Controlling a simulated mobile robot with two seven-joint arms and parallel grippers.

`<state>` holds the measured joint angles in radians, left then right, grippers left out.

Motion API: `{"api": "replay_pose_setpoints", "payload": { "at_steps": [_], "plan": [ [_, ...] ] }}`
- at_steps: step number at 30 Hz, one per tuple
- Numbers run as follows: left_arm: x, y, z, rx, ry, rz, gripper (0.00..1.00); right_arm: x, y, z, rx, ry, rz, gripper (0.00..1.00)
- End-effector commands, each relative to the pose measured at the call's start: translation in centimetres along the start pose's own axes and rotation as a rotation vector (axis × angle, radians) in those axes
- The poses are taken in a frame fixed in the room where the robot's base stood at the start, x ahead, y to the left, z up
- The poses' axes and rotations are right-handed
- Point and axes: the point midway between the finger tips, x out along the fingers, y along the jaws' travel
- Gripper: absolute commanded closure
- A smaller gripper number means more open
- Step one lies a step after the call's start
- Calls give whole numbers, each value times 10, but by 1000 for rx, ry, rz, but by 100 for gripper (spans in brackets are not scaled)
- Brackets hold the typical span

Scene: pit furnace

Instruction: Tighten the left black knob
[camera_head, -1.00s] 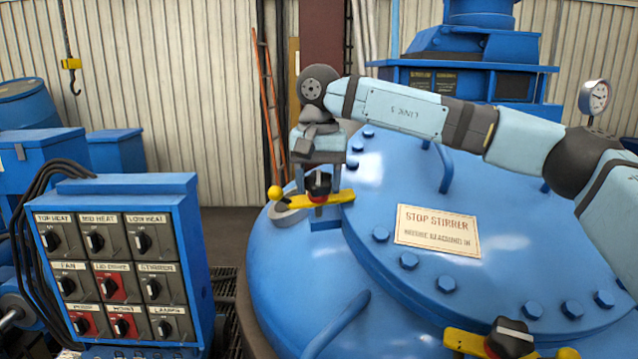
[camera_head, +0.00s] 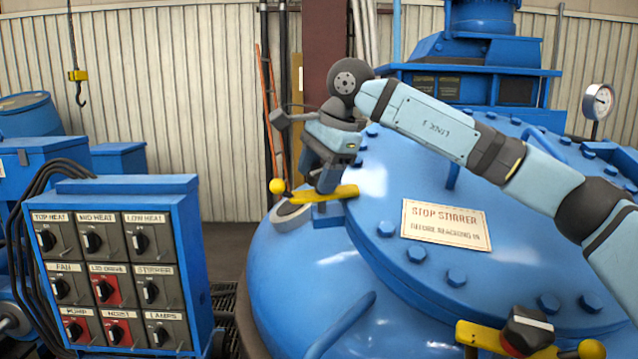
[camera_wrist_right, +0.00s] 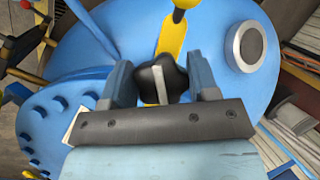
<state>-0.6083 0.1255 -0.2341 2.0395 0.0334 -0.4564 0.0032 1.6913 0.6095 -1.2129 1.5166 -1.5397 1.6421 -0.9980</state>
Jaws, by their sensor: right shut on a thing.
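My right gripper (camera_head: 318,177) reaches down to the yellow clamp bar (camera_head: 340,193) at the left edge of the blue lid, and it is tilted. In the right wrist view the left black knob (camera_wrist_right: 162,78), lobed with a pale stripe, sits between the two fingers, and the gripper is shut on it. The head view hides this knob behind the gripper. The yellow bar (camera_wrist_right: 172,38) runs from under the knob to a yellow ball end. My left gripper is in neither view.
The domed blue lid (camera_head: 300,285) has bolts around it and a stop stirrer sign (camera_head: 446,224). Another black knob (camera_head: 528,330) sits on a yellow bar at the lower right. A switch panel (camera_head: 125,187) stands at the left.

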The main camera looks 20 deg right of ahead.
Motion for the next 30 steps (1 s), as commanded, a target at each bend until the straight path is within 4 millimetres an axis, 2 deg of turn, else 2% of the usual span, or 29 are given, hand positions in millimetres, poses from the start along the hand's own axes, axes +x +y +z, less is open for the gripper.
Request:
{"api": "replay_pose_setpoints", "payload": {
  "at_steps": [9, 15, 30],
  "plan": [
    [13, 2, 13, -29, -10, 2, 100, 2, -1, -1, 236, 1, -100, 69],
    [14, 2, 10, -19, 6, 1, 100, 2, -2, -1, 336, 1, -142, 69],
    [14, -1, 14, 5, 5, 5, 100, 0, -3, -1, 415, 1, -173, 69]
  ]
}}
